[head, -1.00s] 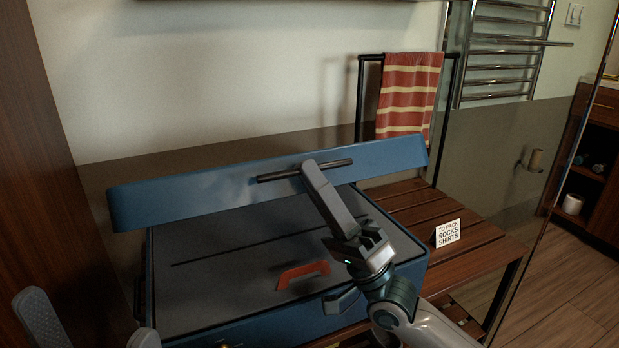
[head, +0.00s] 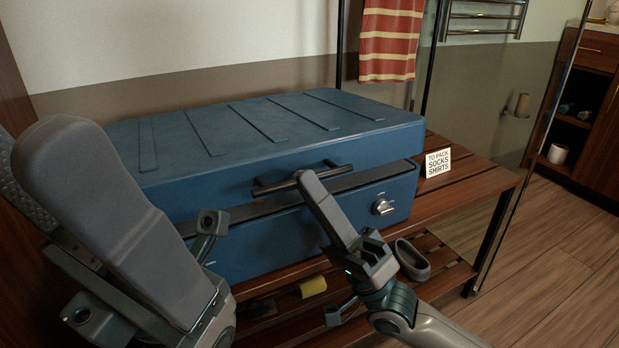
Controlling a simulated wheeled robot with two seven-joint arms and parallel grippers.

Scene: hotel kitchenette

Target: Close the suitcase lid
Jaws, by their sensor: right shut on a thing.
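The blue suitcase (head: 240,245) lies on a slatted wooden bench. Its lid (head: 270,125) is down low over the base, with a narrow dark gap along the front and right side. My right gripper (head: 308,182) is shut on the dark bar handle (head: 275,184) at the lid's front edge. A silver latch (head: 383,206) shows on the base's front, right of the gripper. My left gripper (head: 105,200) is large and close to the camera at the left, apart from the handle. It hides the suitcase's left front, and its finger spacing is unclear.
A striped red towel (head: 390,45) hangs behind. A yellow item (head: 313,287) is below the suitcase's front. Wooden floor (head: 560,255) is clear at the right.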

